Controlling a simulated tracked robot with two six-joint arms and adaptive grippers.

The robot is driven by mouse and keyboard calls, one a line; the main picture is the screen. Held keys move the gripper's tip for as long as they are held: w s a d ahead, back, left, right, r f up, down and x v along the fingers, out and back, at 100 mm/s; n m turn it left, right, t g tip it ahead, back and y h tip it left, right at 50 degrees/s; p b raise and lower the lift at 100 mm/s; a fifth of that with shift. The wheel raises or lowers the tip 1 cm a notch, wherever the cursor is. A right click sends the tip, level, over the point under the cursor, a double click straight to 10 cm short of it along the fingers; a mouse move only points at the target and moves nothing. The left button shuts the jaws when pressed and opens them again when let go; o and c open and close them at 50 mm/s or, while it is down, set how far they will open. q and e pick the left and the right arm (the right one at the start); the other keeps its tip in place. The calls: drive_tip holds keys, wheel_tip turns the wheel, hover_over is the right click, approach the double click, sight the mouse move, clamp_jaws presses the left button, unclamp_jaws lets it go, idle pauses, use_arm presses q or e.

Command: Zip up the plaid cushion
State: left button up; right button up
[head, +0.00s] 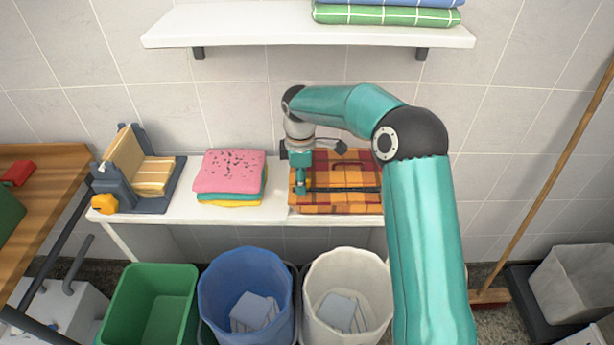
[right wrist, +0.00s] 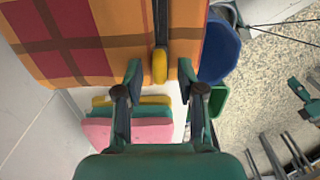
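The plaid cushion (head: 345,200), orange, yellow and dark red, lies on the white bench against the wall. It also shows large in the right wrist view (right wrist: 95,45). A dark zip line (head: 352,189) runs across it from left to right. A yellow zip pull (right wrist: 160,66) sits at the end of the dark zip strip, near the cushion's edge. My right gripper (head: 301,186) is over the cushion's left end. In the right wrist view its fingers (right wrist: 160,72) are apart, one on each side of the pull, with gaps. My left gripper is not in view.
Left of the cushion, a stack of folded towels (head: 230,172), pink on top, lies on the bench. Further left stands a grey holder with a wooden block (head: 125,158). Green (head: 150,290), blue (head: 215,285) and white (head: 385,290) bins stand in front. A shelf (head: 240,28) hangs above.

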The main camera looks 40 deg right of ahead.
wheel_tip(320, 180, up, 7)
drive_tip(key=shift+r, duration=0.2)
idle(0.4)
idle(0.4)
